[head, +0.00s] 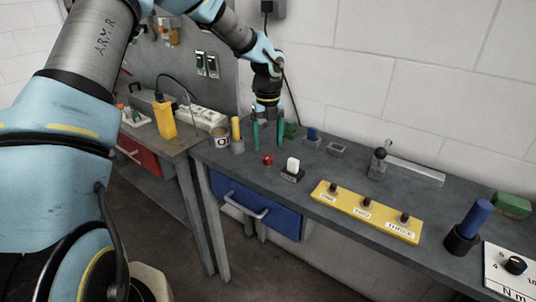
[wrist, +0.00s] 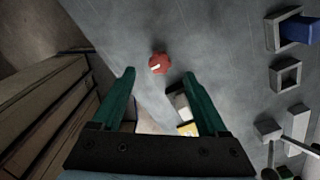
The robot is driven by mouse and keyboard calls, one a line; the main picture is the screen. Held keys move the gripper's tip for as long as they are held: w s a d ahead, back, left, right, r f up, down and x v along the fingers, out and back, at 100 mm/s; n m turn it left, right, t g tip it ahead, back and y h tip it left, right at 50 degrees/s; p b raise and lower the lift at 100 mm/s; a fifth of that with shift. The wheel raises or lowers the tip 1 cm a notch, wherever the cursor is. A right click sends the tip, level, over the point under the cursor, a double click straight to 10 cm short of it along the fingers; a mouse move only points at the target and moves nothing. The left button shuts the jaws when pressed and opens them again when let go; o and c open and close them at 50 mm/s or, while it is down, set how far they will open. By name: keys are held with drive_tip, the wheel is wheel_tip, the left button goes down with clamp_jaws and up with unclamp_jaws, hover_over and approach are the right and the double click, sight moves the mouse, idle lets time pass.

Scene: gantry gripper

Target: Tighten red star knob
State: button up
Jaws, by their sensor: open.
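The red star knob (head: 268,160) is small and sits on the dark grey bench top near its front edge. In the wrist view the knob (wrist: 158,63) shows beyond my fingertips, between their lines, with a pale mark on its top. My gripper (head: 268,146) has two green fingers pointing down over the bench. In the wrist view my gripper (wrist: 160,75) is open, with nothing between the fingers. It stands apart from the knob. The exact height of the fingertips above the bench is hard to tell.
A white-topped block (head: 292,167) stands right of the knob. A yellow strip (head: 367,212) with several black knobs lies farther right. A yellow cylinder in a cup (head: 236,137) and a tin (head: 220,138) stand to the left. The blue drawer (head: 255,205) is below.

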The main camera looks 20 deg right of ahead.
sight(268, 157)
wheel_tip(268, 157, up, 6)
drive_tip(key=shift+f+b, duration=0.1)
drive_tip(key=shift+b, duration=0.5)
drive_tip(key=s+a+m, duration=0.3)
drive_tip(key=a+m, duration=0.9)
drive_tip(key=s+a+m+t, duration=0.1)
drive_tip(key=s+a+m, duration=0.3)
drive_tip(key=a+m, duration=0.8)
drive_tip(key=s+a+m, duration=0.4)
drive_tip(key=a+m, duration=0.8)
drive_tip(key=a, duration=0.1)
drive_tip(key=shift+t, duration=0.3)
drive_tip(key=shift+s, duration=0.1)
